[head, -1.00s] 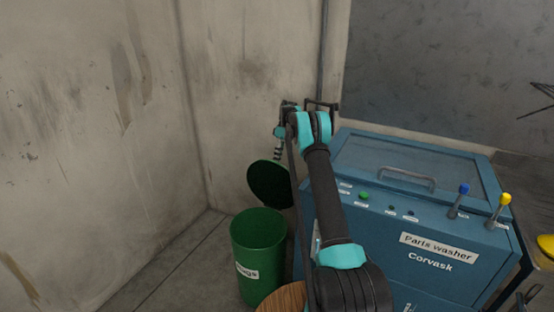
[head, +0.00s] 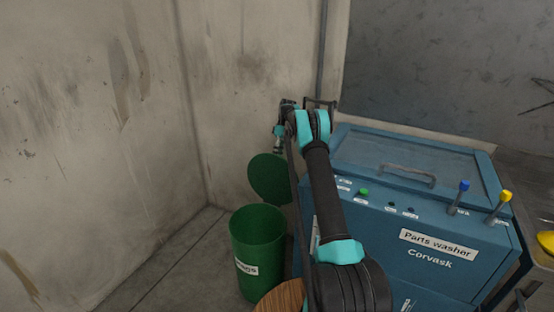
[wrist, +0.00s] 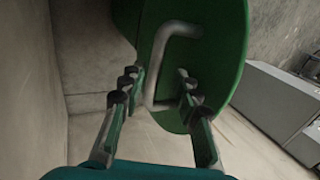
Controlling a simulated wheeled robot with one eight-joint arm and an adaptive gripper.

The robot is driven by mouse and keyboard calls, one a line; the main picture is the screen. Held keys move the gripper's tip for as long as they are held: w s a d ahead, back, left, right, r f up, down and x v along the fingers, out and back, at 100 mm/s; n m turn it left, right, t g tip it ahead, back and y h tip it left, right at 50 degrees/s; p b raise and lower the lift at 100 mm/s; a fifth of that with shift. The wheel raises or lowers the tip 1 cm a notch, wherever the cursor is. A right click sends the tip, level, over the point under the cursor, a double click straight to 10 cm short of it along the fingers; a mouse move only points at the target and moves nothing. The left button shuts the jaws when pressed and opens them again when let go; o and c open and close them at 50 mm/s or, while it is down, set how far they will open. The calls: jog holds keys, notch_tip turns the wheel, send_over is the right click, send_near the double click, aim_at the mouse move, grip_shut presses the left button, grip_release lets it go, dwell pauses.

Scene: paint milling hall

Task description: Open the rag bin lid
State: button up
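The green rag bin (head: 257,262) stands on the floor near the wall corner, its mouth uncovered. Its round green lid (head: 269,179) stands raised, close to upright, behind the mouth. In the wrist view the lid (wrist: 222,50) fills the upper middle, with a pale bent handle (wrist: 160,62) on it. My gripper (wrist: 158,90) is open, its two fingers apart on either side of the handle's lower part, with gaps visible. In the head view my gripper (head: 278,150) is small and just above the lid's top edge.
A blue parts washer (head: 430,240) stands right of the bin, with levers and buttons on top. A round wooden top (head: 281,297) is in front of the bin. Concrete walls rise to the left and behind; floor left of the bin is clear.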

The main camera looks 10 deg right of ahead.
jog(key=v, duration=0.7)
jog(key=shift+c, duration=0.3)
jog(key=shift+w+m, duration=0.1)
jog(key=shift+m, duration=0.2)
jog(key=c, duration=0.5)
jog(key=shift+w+m+t+h, duration=0.2)
jog(key=shift+m+t+h, duration=0.1)
jog(key=shift+m+t, duration=0.3)
grip_shut()
notch_tip(320, 180, up, 4)
jog(key=s+m+t+h, duration=0.2)
jog(key=m+t+h, duration=0.4)
jog(key=m, duration=1)
notch_tip(320, 180, down, 10)
jog(key=t, duration=0.1)
jog(key=shift+d+r+y, duration=0.2)
jog(key=shift+d+y, duration=0.1)
